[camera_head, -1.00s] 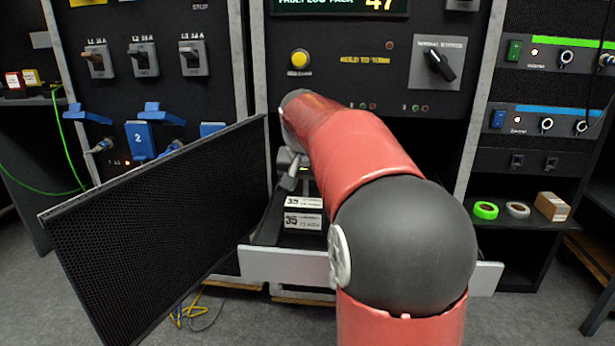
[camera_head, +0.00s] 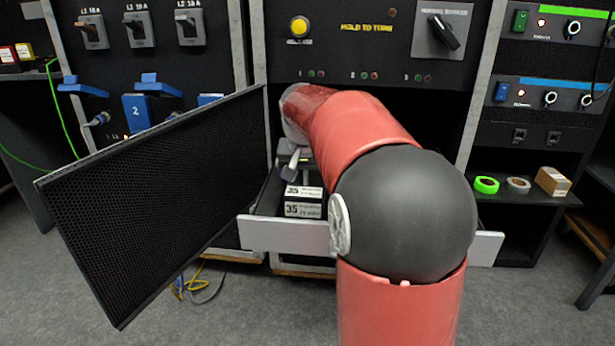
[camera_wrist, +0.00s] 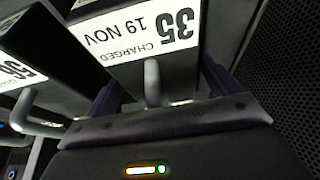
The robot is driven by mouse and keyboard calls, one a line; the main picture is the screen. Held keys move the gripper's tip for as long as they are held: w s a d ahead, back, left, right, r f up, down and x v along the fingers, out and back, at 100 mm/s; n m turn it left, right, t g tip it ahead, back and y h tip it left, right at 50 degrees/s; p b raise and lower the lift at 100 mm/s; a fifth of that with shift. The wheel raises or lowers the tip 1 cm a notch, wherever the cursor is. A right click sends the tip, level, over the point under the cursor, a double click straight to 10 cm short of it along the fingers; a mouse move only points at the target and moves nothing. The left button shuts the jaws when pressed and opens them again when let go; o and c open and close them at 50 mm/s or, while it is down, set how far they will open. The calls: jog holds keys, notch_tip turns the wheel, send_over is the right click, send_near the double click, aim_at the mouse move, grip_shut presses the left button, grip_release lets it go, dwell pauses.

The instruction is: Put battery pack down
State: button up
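The battery pack (camera_head: 304,211) is a box with white "35" labels. In the head view it is at the open drawer (camera_head: 285,235), behind the drawer's pale front. In the wrist view its label (camera_wrist: 150,32) reads "35 CHARGED 19 NOV" and its grey handle (camera_wrist: 152,82) runs down to my gripper (camera_wrist: 160,98). My gripper appears shut on the handle; the exact contact is hidden by the gripper's dark body. My red arm hides the gripper in the head view. Whether the pack's underside touches the drawer floor is hidden.
A second labelled pack with a grey handle (camera_wrist: 38,115) is close at the left in the wrist view. An open black mesh door (camera_head: 155,195) stands left of the drawer. A shelf at the right holds tape rolls (camera_head: 486,185) and a brown box (camera_head: 553,181).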

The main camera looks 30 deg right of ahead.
jog(key=shift+o, duration=0.2)
jog(key=shift+r, duration=0.45)
jog(key=p+v, duration=0.3)
jog(key=v, duration=0.8)
jog(key=s+a+f+n+y, duration=0.1)
jog(key=s+a+f+n, duration=0.1)
jog(key=s+a+f, duration=0.2)
jog(key=s+a+f+n+t, duration=0.1)
jog(key=s+a+f, duration=0.3)
jog(key=s, duration=0.7)
jog(key=s+a+f+n+y, duration=0.1)
jog(key=s+a+f+n, duration=0.2)
jog(key=s+a+f, duration=0.2)
jog(key=s+f, duration=0.1)
jog(key=s, duration=0.2)
jog(key=shift+n+t+y, duration=0.3)
jog(key=shift+n+t, duration=0.1)
jog(key=shift+a, duration=0.1)
notch_tip(320, 180, up, 8)
jog(key=p, duration=0.7)
jog(key=shift+p, duration=0.35)
